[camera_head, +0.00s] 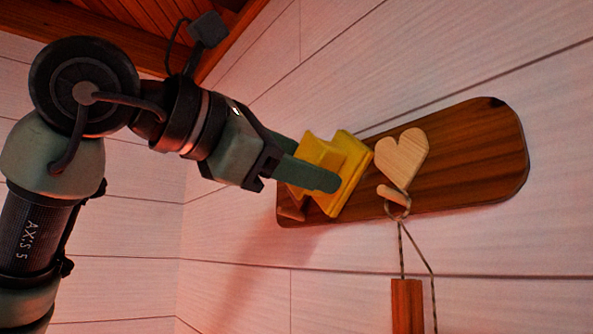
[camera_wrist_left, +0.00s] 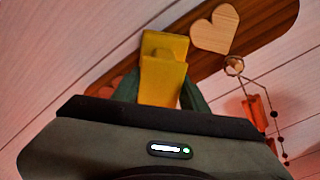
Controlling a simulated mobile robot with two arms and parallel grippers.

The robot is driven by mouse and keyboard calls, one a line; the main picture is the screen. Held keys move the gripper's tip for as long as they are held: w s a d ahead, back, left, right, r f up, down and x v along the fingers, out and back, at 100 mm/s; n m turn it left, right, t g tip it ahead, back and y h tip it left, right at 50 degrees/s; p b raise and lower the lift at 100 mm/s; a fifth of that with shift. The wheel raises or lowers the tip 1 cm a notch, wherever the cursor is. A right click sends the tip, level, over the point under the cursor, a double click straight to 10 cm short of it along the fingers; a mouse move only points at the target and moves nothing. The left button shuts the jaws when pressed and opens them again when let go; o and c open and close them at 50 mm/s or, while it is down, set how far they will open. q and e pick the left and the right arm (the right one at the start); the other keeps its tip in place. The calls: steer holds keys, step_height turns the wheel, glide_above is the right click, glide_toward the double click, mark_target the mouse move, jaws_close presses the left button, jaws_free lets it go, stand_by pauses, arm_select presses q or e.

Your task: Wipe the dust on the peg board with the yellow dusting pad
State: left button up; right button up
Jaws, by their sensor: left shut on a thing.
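The peg board (camera_head: 470,155) is a dark brown wooden board with rounded ends, fixed to the wall and running up to the right. A pale wooden heart (camera_head: 402,157) sits on its front with a peg (camera_head: 392,194) below it. My left gripper (camera_head: 312,178) is shut on the yellow dusting pad (camera_head: 347,178) at the board's left part. The pad is at or very near the board's face; I cannot tell if it touches. The left wrist view shows the pad (camera_wrist_left: 163,75) between the fingers, beside the heart (camera_wrist_left: 215,30). I make out no dust. My right gripper is not in view.
A cord with a reddish wooden piece (camera_head: 407,306) hangs from the peg below the heart. A smaller wooden part (camera_head: 291,209) shows at the board's left end, partly hidden by the gripper. The right half of the board is bare.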

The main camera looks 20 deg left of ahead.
mark_target(355, 166)
arm_select(q)
steer(key=shift+s+d, duration=0.6)
steer(key=shift+d, duration=0.3)
steer(key=shift+s+d, duration=0.55)
steer(key=shift+d, duration=0.3)
steer(key=w+a+p, duration=0.1)
steer(key=w+a, duration=0.4)
steer(key=a, duration=0.1)
steer(key=shift+a, duration=0.35)
steer(key=shift+s, duration=0.1)
steer(key=shift+f+b+v, duration=0.15)
steer(key=shift+b+v, duration=0.05)
steer(key=shift+v, duration=1.2)
steer(key=shift+f+b+v, duration=0.1)
steer(key=shift+b+v, duration=0.1)
steer(key=shift+v, duration=1.2)
steer(key=shift+a, duration=0.25)
steer(key=v, duration=0.2)
steer(key=shift+s+a+f, duration=0.1)
steer(key=shift+s+a, duration=0.15)
steer(key=shift+a, duration=0.1)
